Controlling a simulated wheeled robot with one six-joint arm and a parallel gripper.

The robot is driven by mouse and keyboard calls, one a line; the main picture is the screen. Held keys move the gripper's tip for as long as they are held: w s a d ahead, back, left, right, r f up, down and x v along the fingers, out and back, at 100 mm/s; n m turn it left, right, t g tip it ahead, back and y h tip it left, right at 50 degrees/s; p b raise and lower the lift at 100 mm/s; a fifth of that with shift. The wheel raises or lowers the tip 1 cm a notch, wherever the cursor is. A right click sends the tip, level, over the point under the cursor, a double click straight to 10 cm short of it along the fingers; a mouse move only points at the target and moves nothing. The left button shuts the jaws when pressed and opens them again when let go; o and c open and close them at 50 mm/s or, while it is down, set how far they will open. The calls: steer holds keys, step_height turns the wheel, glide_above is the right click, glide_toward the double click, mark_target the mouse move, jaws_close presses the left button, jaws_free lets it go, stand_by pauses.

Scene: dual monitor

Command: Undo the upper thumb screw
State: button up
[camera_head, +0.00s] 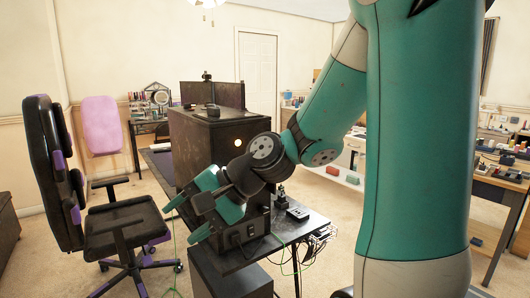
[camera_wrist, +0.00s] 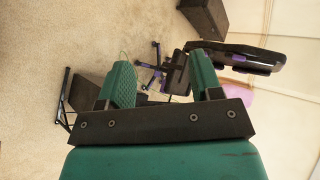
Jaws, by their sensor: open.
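I cannot make out the upper thumb screw in either view. My gripper (camera_head: 183,221) is at lower centre in the head view, above or beside a small dark table (camera_head: 310,226), with its fingers pointing down and left. In the wrist view my gripper (camera_wrist: 161,62) shows its two green fingers well apart. Nothing is between them but the distant floor and chair. A dark box-shaped cabinet (camera_head: 205,135) stands behind the gripper in the head view.
A black and purple office chair (camera_head: 125,220) stands left of my gripper and also shows in the wrist view (camera_wrist: 235,55). A small dark device (camera_head: 298,213) and loose cables (camera_head: 318,234) are on the small table. Carpet (camera_head: 60,260) is open at lower left.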

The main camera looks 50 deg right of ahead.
steer(key=w+d+r+m+t+h+b, duration=0.15)
steer(key=d+m+t+h, duration=0.5)
steer(key=d+m, duration=1.05)
steer(key=s+d+r+m+t+h, duration=0.1)
steer(key=s+d+m+t+h, duration=0.2)
steer(key=d, duration=0.5)
steer(key=s+d+m+t+h, duration=0.1)
steer(key=s+d+m+h, duration=0.15)
steer(key=d+m, duration=0.4)
steer(key=shift+n, duration=0.45)
steer(key=p+x, duration=0.4)
steer(key=x, duration=0.2)
steer(key=p+x, duration=0.3)
steer(key=x, duration=0.3)
steer(key=p+x, duration=0.4)
steer(key=x, duration=0.2)
steer(key=shift+s+d+p, duration=0.1)
steer(key=shift+d+p, duration=0.15)
steer(key=shift+p, duration=0.05)
steer(key=c, duration=0.9)
